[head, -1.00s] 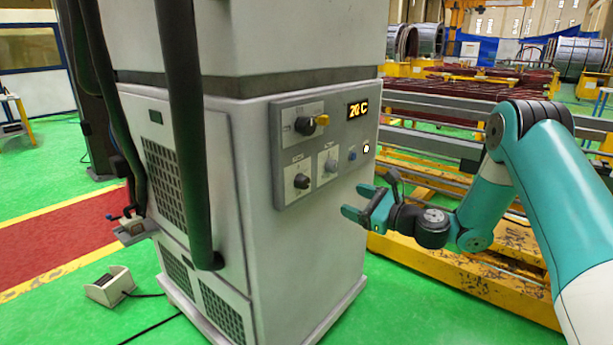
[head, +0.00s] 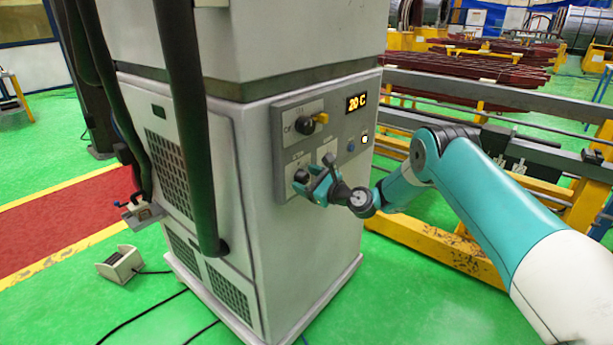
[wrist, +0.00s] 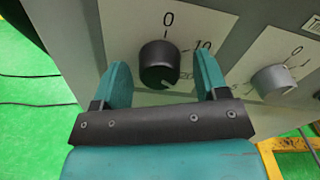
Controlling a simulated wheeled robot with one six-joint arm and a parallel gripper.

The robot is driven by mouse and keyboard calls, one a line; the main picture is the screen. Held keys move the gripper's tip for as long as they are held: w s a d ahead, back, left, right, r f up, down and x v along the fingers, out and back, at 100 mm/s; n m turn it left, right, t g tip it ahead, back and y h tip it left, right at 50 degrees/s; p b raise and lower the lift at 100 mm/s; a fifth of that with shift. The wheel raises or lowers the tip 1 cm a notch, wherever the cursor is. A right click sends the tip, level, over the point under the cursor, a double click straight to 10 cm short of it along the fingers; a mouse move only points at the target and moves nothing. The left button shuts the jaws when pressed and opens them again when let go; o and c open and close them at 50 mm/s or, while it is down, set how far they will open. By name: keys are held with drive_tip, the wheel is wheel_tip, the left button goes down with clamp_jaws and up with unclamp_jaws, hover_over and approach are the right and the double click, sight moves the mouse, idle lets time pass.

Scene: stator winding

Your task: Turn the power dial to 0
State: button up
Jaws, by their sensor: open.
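A round black dial (wrist: 159,64) sits on the panel with a printed scale: 0 above it, 10 at upper right, 20 at lower right. A pale mark on its lower edge points down and right, near the 20. In the head view the same dial (head: 301,176) shows at the lower left of the panel. My gripper (wrist: 163,70) is open, with one teal finger on each side of the dial. I cannot tell whether the fingers touch it. In the head view my gripper (head: 315,182) is at the dial and covers part of it.
A grey dial (wrist: 273,81) with its own 0 sits to the right. A blue button (head: 351,146) is beside a lit one. A thick black hose (head: 190,150) hangs left of the panel.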

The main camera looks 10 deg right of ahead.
drive_tip(key=shift+w+a, duration=0.2)
drive_tip(key=c, duration=0.9)
